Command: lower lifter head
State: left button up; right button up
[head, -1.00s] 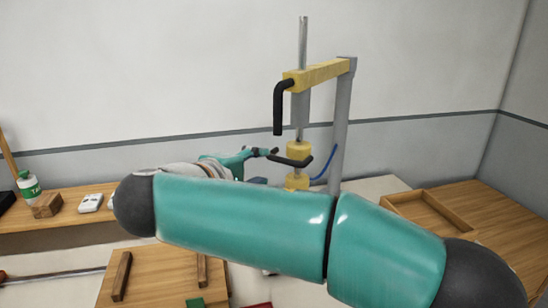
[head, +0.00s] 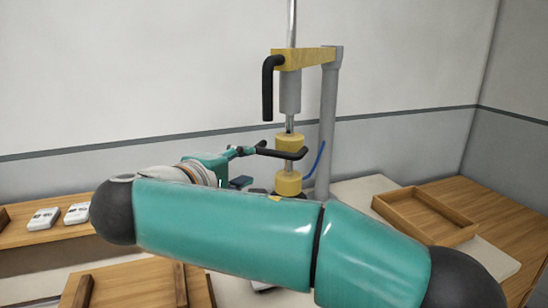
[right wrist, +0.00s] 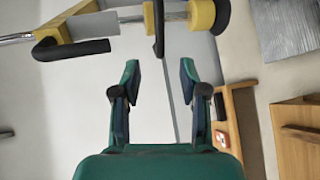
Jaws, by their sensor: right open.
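The lifter stands at the back with a grey post, a yellow top arm (head: 302,59) and a vertical rod. Its yellow head (head: 290,144) is on the rod below the arm, with a black handle (head: 280,152) sticking out. A second yellow cylinder (head: 288,184) is below it, near the base. My right gripper (head: 246,167) is open and empty, left of the rod near the handle. In the right wrist view, the black handle (right wrist: 158,32) lies just beyond and between the open fingertips (right wrist: 160,70). My own teal arm hides the lower part of the lifter's surroundings. My left gripper is not in view.
A black crank (head: 267,88) hangs from the top arm. A blue hose (head: 316,160) runs beside the post. A wooden tray (head: 425,217) is to the right. Two white devices (head: 43,218) lie on a wooden shelf at the left. A wooden board (head: 130,285) is in front.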

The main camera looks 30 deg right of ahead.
aim_at(274, 155)
jog(key=p+x, duration=0.2)
jog(key=x, duration=1.3)
jog(key=shift+a, duration=0.1)
grip_shut()
